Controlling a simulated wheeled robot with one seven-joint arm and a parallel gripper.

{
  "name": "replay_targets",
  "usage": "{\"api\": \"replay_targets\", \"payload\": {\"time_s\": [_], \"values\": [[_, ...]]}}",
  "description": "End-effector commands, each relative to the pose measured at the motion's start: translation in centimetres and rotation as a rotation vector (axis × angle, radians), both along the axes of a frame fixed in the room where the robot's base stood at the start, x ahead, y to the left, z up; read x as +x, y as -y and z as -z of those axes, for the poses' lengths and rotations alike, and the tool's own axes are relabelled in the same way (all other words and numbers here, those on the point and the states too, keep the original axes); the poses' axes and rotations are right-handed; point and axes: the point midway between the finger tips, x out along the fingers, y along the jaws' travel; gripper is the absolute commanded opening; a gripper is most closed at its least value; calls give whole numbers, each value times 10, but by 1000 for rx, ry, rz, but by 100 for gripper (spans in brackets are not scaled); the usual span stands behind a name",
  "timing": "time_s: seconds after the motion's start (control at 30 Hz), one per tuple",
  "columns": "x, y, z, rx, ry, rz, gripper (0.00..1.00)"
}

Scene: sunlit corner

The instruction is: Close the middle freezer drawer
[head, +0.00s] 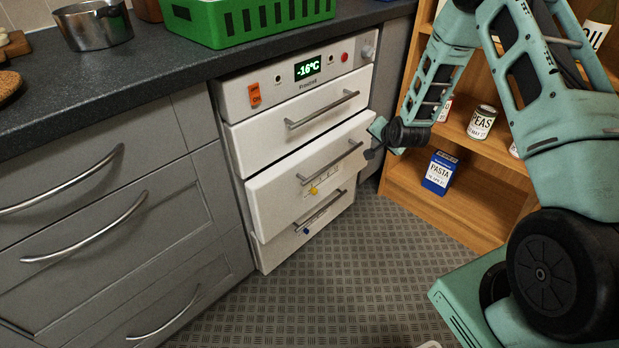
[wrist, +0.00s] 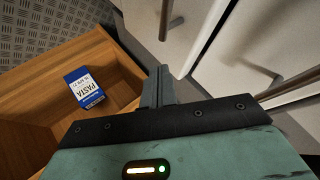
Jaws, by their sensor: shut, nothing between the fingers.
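The white freezer (head: 243,97) is built in under the counter. Its middle drawer (head: 275,205) has a bar handle and a yellow mark, and its front stands out past the top drawer front (head: 262,138). The bottom drawer (head: 280,252), with a blue mark, is below and partly covered by the middle one. My gripper (head: 374,128) is at the right end of the middle drawer, near its upper right corner; I cannot tell whether it touches. In the wrist view my gripper (wrist: 158,86) is shut and empty, with white drawer fronts and handles beyond it.
A wooden shelf (head: 460,205) stands right of the freezer, close to my arm, holding a blue pasta box (head: 440,173) and a peas can (head: 481,122). A green crate (head: 235,25) and a pot (head: 93,25) sit on the counter. The patterned floor before the freezer is clear.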

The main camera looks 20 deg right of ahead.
Motion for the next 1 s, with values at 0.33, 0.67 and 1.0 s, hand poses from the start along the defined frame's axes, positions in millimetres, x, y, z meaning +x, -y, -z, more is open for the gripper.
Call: {"api": "replay_targets", "payload": {"time_s": [0.33,0.67,1.0], "values": [[-74,-129,65,336,397,-219,0],[-143,-192,45,766,572,-309,0],[-135,-201,43,805,591,-319,0]]}}
